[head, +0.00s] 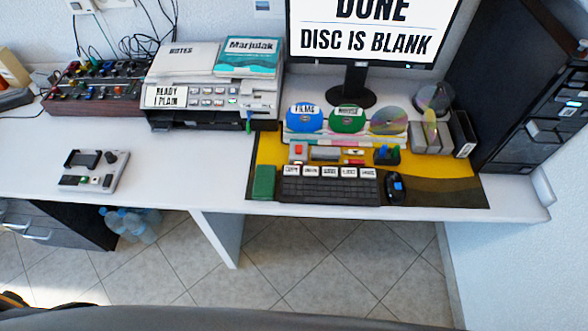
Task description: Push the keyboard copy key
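The dark keyboard (328,189) lies on a yellow and dark desk mat (440,188) at the front of the white desk. A row of several white labelled keys runs along its back edge. The leftmost key (291,171) seems to read COPY, but the print is too small to be sure. Nothing touches the keyboard. The monitor (372,30) behind it reads DONE, DISC IS BLANK. Neither of my grippers can be made out in the head view.
A green block (264,182) sits left of the keyboard and a dark mouse (396,188) right of it. Discs (388,120) stand behind. A printer-like machine (212,95), a mixer (95,85) and a small control box (92,170) are further left. The desk between is clear.

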